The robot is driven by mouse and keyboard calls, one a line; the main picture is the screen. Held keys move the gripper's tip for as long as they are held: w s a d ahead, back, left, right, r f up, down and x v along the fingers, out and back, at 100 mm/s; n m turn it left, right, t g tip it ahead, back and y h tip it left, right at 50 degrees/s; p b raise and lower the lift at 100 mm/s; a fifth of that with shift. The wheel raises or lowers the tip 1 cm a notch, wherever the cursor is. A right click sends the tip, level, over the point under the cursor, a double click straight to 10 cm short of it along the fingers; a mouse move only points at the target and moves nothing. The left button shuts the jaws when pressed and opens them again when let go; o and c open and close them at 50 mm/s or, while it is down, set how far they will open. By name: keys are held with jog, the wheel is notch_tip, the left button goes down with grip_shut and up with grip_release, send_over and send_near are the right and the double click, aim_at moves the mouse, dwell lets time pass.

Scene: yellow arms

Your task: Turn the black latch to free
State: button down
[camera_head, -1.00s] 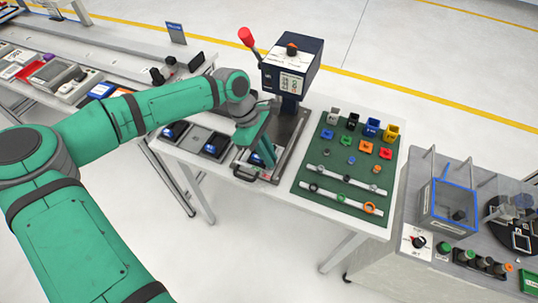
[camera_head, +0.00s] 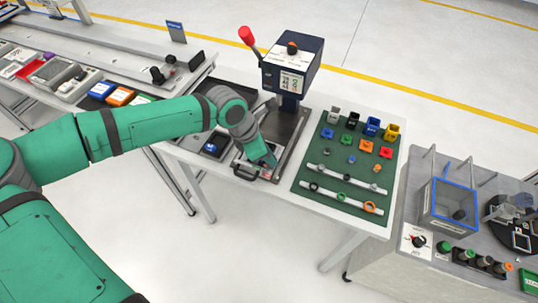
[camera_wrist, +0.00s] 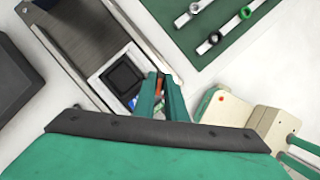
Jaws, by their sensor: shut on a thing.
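My gripper (camera_head: 268,163) is low over the fixture at the front of the press on the white table. In the wrist view its two green fingers (camera_wrist: 160,88) stand close together, shut on a small part that seems to be the black latch. The fingers hide most of this part, so its angle cannot be told. A strip of red-orange shows between the fingers. Beside them is a white-framed fixture (camera_wrist: 100,76) with a black square recess (camera_wrist: 123,75). In the head view a black handle (camera_head: 245,172) sits at the fixture's front edge.
The press (camera_head: 290,65) with its red-knobbed lever (camera_head: 246,36) stands behind my gripper. A green board (camera_head: 335,190) with coloured parts lies to the right. A blue-topped module (camera_head: 213,146) is close on the left. The floor in front is clear.

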jog(key=n, duration=0.2)
jog(key=n+t+y, duration=0.1)
jog(key=n, duration=0.1)
jog(key=shift+s+d+n+t, duration=0.1)
jog(key=shift+s+n+t, duration=0.05)
jog(key=shift+n+t, duration=0.15)
jog(key=shift+d+n+t+y, duration=0.1)
jog(key=shift+n+t+y, duration=0.25)
jog(key=shift+n, duration=0.9)
jog(key=shift+n+t+y, duration=0.15)
jog(key=shift+n+y, duration=0.3)
jog(key=shift+n, duration=0.8)
jog(key=c, duration=1.8)
grip_release()
jog(key=shift+s, duration=0.1)
jog(key=v, duration=1)
jog(key=shift+s+r, duration=0.2)
jog(key=shift+r, duration=0.15)
